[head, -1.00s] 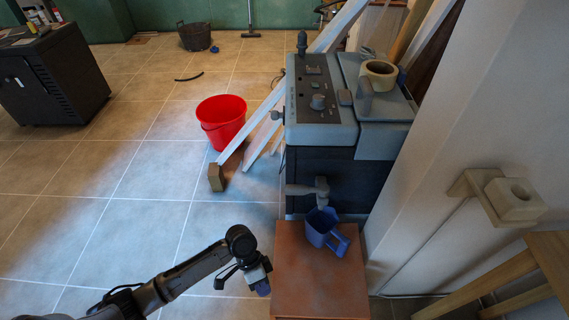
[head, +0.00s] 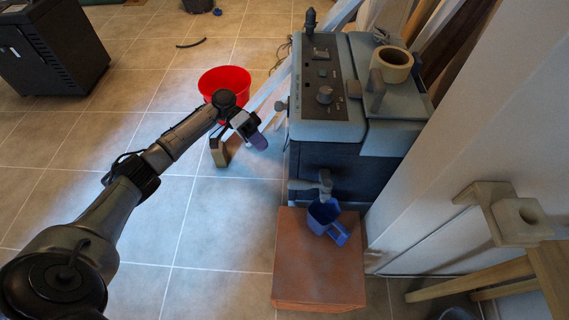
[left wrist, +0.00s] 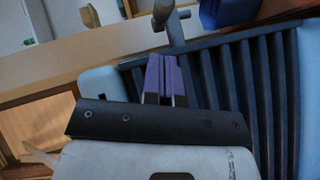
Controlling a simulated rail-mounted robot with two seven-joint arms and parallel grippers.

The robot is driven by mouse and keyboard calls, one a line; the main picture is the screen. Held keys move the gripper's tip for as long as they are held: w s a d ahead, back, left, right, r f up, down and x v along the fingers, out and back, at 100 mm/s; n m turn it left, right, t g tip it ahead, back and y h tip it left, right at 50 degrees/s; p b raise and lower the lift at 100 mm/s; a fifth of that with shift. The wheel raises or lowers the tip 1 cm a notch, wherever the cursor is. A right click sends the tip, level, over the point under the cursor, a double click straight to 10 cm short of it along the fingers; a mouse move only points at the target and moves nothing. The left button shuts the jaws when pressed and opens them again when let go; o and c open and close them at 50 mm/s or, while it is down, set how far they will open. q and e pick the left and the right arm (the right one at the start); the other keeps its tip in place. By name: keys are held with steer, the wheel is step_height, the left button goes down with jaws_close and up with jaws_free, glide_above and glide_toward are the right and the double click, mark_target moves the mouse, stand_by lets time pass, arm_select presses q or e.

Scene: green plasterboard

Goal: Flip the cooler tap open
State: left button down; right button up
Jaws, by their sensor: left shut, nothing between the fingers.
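The cooler (head: 335,165) is a grey-blue box with a dark front. Its grey tap (head: 325,181) sticks out low on the front, and also shows at the top of the left wrist view (left wrist: 174,24). A blue jug (head: 322,214) stands under the tap on a brown box (head: 318,278); part of it shows in the left wrist view (left wrist: 230,10). My left gripper (head: 259,141) is left of the cooler, above the tap's height in the picture and apart from it. Its purple fingers (left wrist: 162,78) are shut together and empty. My right gripper is not in view.
A red bucket (head: 224,86) and leaning planks stand left of the cooler. A tape roll (head: 391,65) lies on the cooler's top. A white wall edge rises to the right, with a wooden table (head: 545,275) beyond.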

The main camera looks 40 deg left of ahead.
arm_select(q)
steer(key=shift+s+d+f, duration=0.1)
steer(key=shift+d, duration=0.1)
steer(key=b+x, duration=0.2)
steer(key=x, duration=0.7)
steer(key=shift+d, duration=0.35)
